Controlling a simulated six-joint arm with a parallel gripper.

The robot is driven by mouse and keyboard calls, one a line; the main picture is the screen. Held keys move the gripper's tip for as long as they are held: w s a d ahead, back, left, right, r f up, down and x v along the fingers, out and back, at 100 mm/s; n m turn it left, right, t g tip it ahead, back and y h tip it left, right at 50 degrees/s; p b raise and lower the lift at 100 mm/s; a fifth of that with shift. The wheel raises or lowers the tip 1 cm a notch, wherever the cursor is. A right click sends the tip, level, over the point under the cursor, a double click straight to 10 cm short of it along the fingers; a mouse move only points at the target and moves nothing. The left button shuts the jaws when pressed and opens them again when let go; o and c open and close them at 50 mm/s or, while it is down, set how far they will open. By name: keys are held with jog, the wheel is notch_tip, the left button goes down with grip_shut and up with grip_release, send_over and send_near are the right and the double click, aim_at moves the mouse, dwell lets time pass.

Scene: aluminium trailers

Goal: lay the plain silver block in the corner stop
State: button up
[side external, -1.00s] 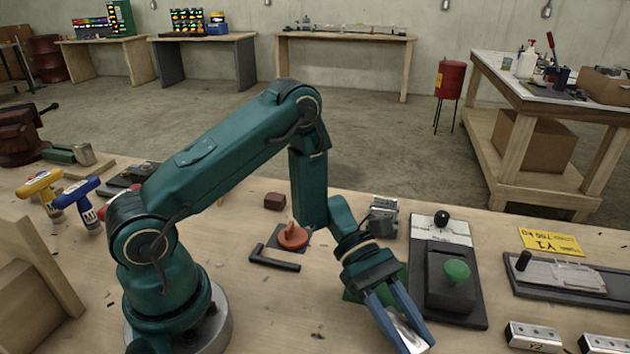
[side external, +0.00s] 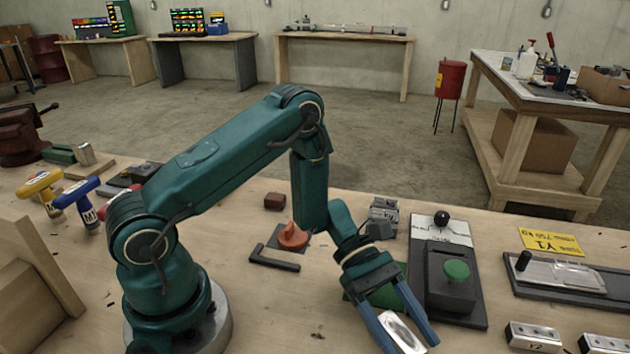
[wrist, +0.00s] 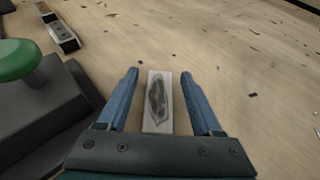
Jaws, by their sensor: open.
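The plain silver block (side external: 402,333) lies between the spread fingers of my gripper (side external: 411,342), near the front of the bench. In the wrist view the block (wrist: 159,105) has a dark, mottled patch on its top. A gap shows between it and each finger, so my gripper (wrist: 159,74) is open around it without gripping. The black L-shaped corner stop (side external: 275,261) lies flat on the bench to the left of my gripper, beside an orange knob. No block lies in its angle.
A dark fixture with a green knob (side external: 456,271) stands close to the right of my gripper. A grey metal piece (side external: 383,213) stands behind. Bench around the corner stop's front is clear.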

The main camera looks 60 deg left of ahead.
jog(key=v, duration=1.1)
jog(key=shift+a+r, duration=0.25)
jog(key=shift+a, duration=0.2)
jog(key=shift+s+d+r+m, duration=0.1)
jog(key=shift+s+r+m, duration=0.1)
jog(key=shift+r+m, duration=0.15)
jog(key=s+a+r+m+t+y, duration=0.2)
jog(key=s+r+m+t+y, duration=0.3)
jog(key=s+r+m+y, duration=0.5)
jog(key=s+m+y, duration=0.1)
jog(key=m+y, duration=0.2)
jog(key=m, duration=0.4)
jog(key=shift+a+r, duration=0.15)
jog(key=shift+a, duration=0.2)
jog(key=shift+o, duration=0.4)
jog(key=shift+a+r+t, duration=0.15)
jog(key=shift+t, duration=0.15)
jog(key=shift+m, duration=0.35)
